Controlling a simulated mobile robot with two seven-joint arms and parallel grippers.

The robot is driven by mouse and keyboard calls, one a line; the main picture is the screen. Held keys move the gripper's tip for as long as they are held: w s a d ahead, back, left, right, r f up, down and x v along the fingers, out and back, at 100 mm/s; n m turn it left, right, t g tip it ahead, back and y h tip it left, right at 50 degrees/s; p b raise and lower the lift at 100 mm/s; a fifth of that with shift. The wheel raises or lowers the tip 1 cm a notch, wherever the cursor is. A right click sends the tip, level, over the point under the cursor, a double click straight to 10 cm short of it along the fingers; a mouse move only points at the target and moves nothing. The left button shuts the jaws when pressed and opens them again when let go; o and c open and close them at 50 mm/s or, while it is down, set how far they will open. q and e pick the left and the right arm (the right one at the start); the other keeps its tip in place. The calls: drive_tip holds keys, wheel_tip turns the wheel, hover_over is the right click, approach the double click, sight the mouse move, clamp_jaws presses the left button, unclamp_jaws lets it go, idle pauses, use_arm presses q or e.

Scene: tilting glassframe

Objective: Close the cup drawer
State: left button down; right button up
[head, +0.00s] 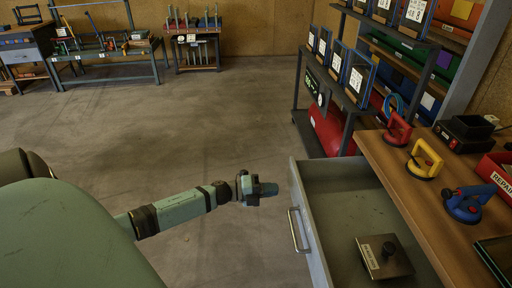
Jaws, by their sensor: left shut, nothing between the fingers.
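The cup drawer (294,178) is pulled out from the wooden-topped workbench on the right, and its inside is open to view. Its front panel faces left and carries a metal bar handle (297,230). A flat grey piece with a black knob and a label (385,257) lies inside the drawer. My left gripper (270,189) is shut and empty. It shows just left of the upper end of the drawer front, above the handle in the picture, with a small gap between them. My right gripper is not in view.
Red (398,130), yellow (425,161) and blue (467,204) suction-cup lifters stand on the workbench (412,199). A black device (466,131) and a red bin (497,173) are behind them. A shelf rack (298,88) stands beyond the drawer. The floor left of the drawer is clear.

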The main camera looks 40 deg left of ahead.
sight(295, 188)
use_arm(q)
drive_tip(key=shift+b+x, duration=0.3)
drive_tip(key=shift+x, duration=2.3)
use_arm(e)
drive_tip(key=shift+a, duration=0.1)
